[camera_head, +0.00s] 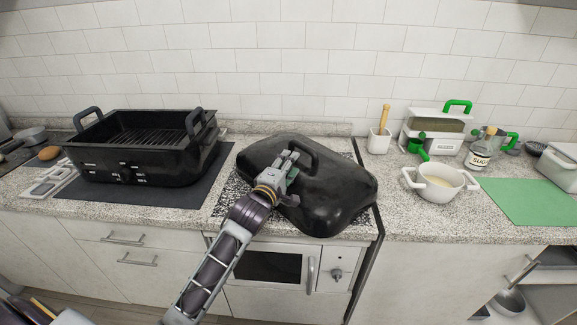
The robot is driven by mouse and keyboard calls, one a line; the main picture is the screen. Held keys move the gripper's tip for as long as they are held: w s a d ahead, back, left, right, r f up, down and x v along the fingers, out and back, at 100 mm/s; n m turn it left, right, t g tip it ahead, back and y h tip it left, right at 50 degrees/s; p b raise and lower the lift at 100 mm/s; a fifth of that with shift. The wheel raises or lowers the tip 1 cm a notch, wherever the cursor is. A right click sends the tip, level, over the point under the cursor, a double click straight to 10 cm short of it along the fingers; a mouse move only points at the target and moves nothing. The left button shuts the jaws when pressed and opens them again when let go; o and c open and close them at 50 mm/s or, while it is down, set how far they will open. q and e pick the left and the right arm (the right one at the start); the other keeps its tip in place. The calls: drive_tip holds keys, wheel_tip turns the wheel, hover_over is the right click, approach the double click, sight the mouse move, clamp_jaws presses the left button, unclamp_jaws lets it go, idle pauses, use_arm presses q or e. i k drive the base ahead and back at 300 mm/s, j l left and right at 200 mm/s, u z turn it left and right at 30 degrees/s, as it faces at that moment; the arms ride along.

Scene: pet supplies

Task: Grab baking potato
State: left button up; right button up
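A brown baking potato (49,153) lies at the far left of the counter, behind the left side of the black roaster. My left gripper (287,163) is far to the right of it, over the big black lid (335,190) and beside the lid's handle. The fingers are small and partly overlap the handle, so I cannot tell whether they are open, shut or gripping it. My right gripper is not in view.
The black roaster (150,165) with a ridged inside stands on a dark mat, between the potato and my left gripper. The lid rests on the speckled stovetop. A white pot (437,190), a sugar jar (480,149) and a green mat (530,202) are at the right.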

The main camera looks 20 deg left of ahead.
sight(49, 153)
drive_tip(key=u, duration=2.35)
